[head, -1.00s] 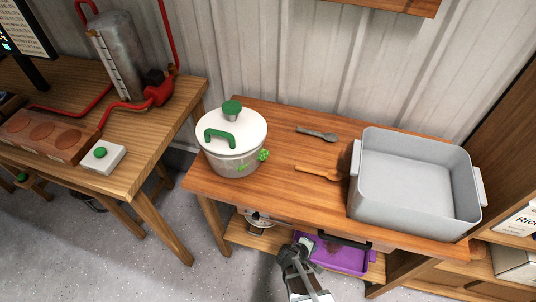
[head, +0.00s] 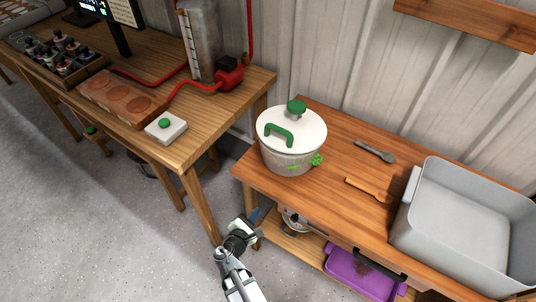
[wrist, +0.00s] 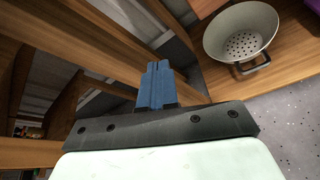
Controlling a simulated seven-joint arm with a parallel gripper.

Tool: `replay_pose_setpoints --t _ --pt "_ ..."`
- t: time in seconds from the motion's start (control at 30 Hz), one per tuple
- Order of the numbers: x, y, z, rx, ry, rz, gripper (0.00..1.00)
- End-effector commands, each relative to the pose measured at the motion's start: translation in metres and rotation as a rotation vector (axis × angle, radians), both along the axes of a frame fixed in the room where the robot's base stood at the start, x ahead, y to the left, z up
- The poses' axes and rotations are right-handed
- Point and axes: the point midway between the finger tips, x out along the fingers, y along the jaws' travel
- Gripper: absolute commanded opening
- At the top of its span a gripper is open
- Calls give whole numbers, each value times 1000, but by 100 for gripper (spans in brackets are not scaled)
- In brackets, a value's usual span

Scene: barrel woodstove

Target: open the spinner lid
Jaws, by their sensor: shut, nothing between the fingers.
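The salad spinner (head: 289,147) stands upright on the left end of the wooden table. Its white lid (head: 303,123) is on the bowl, with a green knob (head: 296,106) on top and a green curved handle (head: 278,133) near the front. A green patch marks the bowl's right side. My gripper (head: 256,215) is below and in front of the table's left end, apart from the spinner. Its blue fingers are together and empty in the wrist view (wrist: 156,86). The spinner is not in the wrist view.
A grey basin (head: 465,215) fills the table's right side. A wooden utensil (head: 368,190) and a grey one (head: 376,151) lie between. A colander (wrist: 241,37) and a purple tray (head: 362,275) sit below. A second table (head: 225,105) stands left, with a gap between.

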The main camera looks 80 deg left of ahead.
Motion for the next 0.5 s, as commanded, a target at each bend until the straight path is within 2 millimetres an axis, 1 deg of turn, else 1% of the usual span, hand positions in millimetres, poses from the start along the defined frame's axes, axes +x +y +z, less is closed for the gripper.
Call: replay_pose_setpoints --t 0.03,0.1,0.17,0.2,0.27,0.3,0.4,0.47,0.5 --pt "-19 2 14 5 -55 49 0" --pt "-40 4 32 10 -140 107 0" --pt "-55 4 48 17 -216 150 0" --pt "-65 3 58 23 -269 177 0" --pt "-77 1 77 36 -358 211 0" --pt "-85 0 89 45 -419 228 0" --pt "-94 -6 118 73 -564 242 0" --pt "-95 -9 136 94 -645 234 0" --pt "-93 -11 148 110 -700 218 0"
